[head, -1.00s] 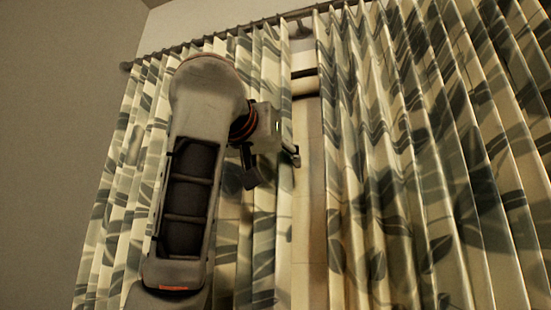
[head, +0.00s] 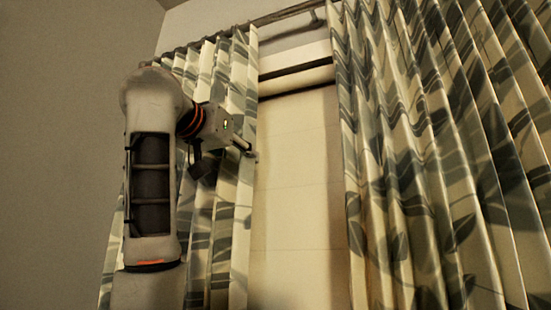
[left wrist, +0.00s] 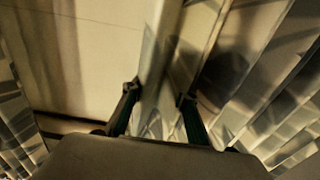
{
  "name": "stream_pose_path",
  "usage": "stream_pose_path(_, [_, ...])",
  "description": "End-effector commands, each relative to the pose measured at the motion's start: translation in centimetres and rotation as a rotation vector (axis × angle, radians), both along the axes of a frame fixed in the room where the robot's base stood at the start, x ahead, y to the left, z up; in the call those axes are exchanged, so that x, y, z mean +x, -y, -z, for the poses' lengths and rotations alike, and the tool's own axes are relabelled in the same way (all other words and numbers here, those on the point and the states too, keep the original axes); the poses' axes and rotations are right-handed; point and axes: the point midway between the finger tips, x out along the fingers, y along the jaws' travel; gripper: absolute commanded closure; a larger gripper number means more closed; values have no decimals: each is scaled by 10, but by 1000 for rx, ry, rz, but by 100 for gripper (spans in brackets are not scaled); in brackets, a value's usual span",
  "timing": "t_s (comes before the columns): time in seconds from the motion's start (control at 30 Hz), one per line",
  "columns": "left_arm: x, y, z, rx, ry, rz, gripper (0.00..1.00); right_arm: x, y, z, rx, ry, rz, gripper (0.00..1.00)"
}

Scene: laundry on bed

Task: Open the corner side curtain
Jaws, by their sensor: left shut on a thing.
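The corner side curtain (head: 232,90), cream with grey-green leaves, hangs in bunched folds at the left of the head view. My left gripper (head: 246,152) is at the curtain's right edge, about mid-height in the picture. In the left wrist view, my left gripper (left wrist: 158,98) has its two fingers on either side of a narrow fold of the curtain (left wrist: 165,60) and is shut on it. My left arm hides part of the curtain. My right gripper is not in view.
A second leaf-patterned curtain (head: 420,170) hangs at the right. Between the curtains is a wide gap showing a pale panelled surface (head: 300,190) with a dark horizontal bar (head: 296,72). The curtain rod (head: 285,13) runs above. A bare grey wall (head: 60,130) is at the left.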

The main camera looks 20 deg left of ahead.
Motion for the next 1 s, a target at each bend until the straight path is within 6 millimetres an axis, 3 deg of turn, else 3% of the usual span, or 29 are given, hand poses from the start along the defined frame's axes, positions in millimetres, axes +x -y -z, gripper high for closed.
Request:
stream_pose_path(0.03, [1,-21,1,-4,1,-3,100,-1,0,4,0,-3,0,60])
stream_pose_path(0.2, [2,-81,-1,-4,1,-5,100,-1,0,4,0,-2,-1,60])
stream_pose_path(0.5, [4,-163,-2,-2,1,-5,100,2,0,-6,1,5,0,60])
stream_pose_path(0.7, [5,-194,-2,-1,2,-3,100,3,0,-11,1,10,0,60])
stream_pose_path(1.0, [6,-206,-2,0,3,-1,100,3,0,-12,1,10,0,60])
